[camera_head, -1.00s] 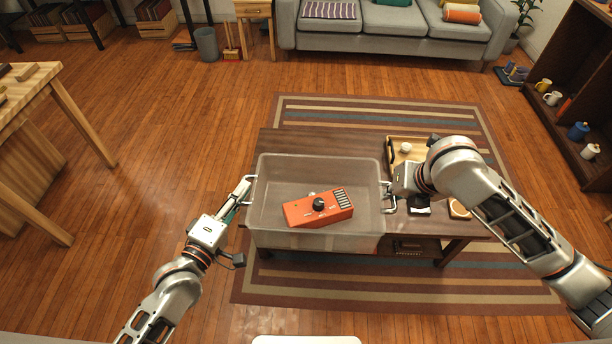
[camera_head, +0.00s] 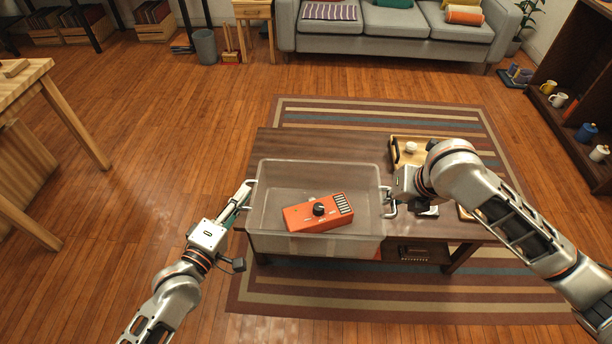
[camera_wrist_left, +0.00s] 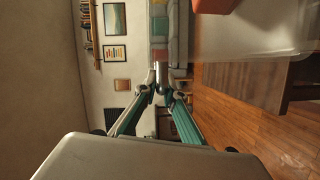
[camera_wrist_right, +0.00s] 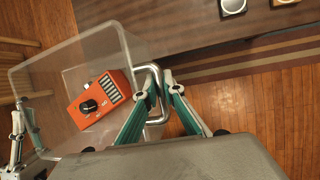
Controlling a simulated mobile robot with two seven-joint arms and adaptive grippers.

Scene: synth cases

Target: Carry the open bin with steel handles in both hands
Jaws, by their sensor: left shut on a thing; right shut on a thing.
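The open bin (camera_head: 277,215) is translucent grey with a steel handle at each end, seen over the front of the dark coffee table. In it lies an orange box (camera_head: 318,213) with a black knob and a striped panel. My left gripper (camera_head: 243,195) is shut on the left handle (camera_head: 251,182). My right gripper (camera_head: 388,193) is shut on the right handle (camera_head: 391,210), which shows clearly between the fingers in the right wrist view (camera_wrist_right: 157,96). In the left wrist view, the fingers (camera_wrist_left: 161,78) meet, but the handle is hard to make out.
The coffee table (camera_head: 330,145) stands on a striped rug (camera_head: 340,305) and holds a wooden tray (camera_head: 425,140). A wooden table (camera_head: 70,115) is at left, a shelf with mugs (camera_head: 590,180) at right. A grey sofa (camera_head: 390,40) is behind. Wood floor is clear between.

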